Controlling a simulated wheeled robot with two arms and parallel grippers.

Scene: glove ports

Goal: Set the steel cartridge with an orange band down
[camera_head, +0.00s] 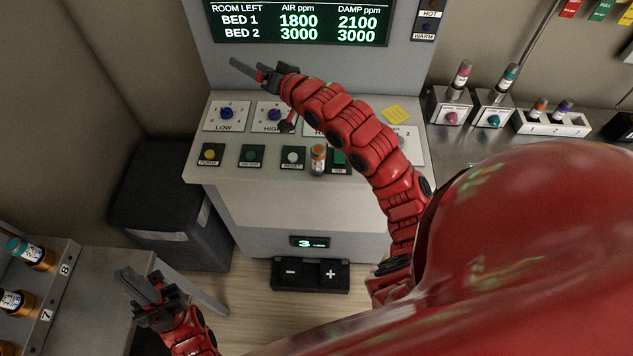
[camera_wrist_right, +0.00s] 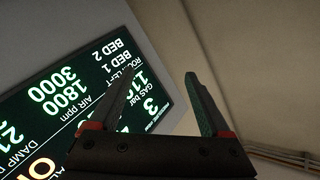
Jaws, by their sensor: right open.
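A small upright cartridge (camera_head: 318,160) with an orange top part and a pale label stands on the console's front ledge, between the white reset button and the green ON button. It is small, so I cannot tell its steel finish. My right gripper (camera_head: 250,70) is raised above the back of the console, in front of the display, well apart from that cartridge. In the right wrist view its two fingers (camera_wrist_right: 161,75) are spread with nothing between them. My left gripper (camera_head: 140,284) is low at the left, near the shelf; its finger gap is unclear.
The console (camera_head: 260,180) carries knobs, buttons and a yellow note (camera_head: 395,114). A bench at right holds cartridges in stands and a two-place white block (camera_head: 553,124), with an orange-topped cartridge (camera_head: 540,106). A rack (camera_head: 40,300) at left holds bottles. A dark bin (camera_head: 165,200) stands beside the console.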

